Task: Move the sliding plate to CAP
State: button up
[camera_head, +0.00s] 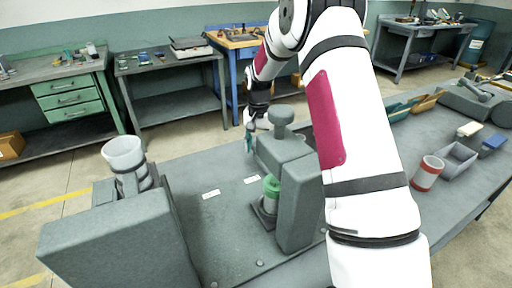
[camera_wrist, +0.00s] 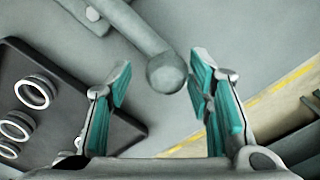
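My gripper (camera_head: 249,138) is behind the grey press-like machine (camera_head: 298,200) in the head view. In the wrist view my gripper (camera_wrist: 159,82) is open, its teal fingers apart. A grey rod ending in a round ball knob (camera_wrist: 166,72) shows between the fingertips; I cannot tell if it touches them. A green-topped cylinder (camera_head: 271,187) stands in the machine's opening on a small dark base (camera_head: 263,217). I cannot tell for sure which part is the sliding plate. Two small white labels (camera_head: 211,194) (camera_head: 252,180) lie on the bench; their words are too small to read.
A dark plate with several metal rings (camera_wrist: 75,90) lies at left in the wrist view. A red-banded cylinder (camera_head: 427,173) and grey bin (camera_head: 458,160) are at right. My arm hides part of the bench.

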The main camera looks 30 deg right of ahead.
jog(key=shift+a, duration=0.15)
jog(key=shift+r, duration=0.2)
notch_tip(320, 180, up, 12)
jog(key=shift+f, duration=0.25)
jog(key=shift+s, duration=0.15)
dwell(0.5)
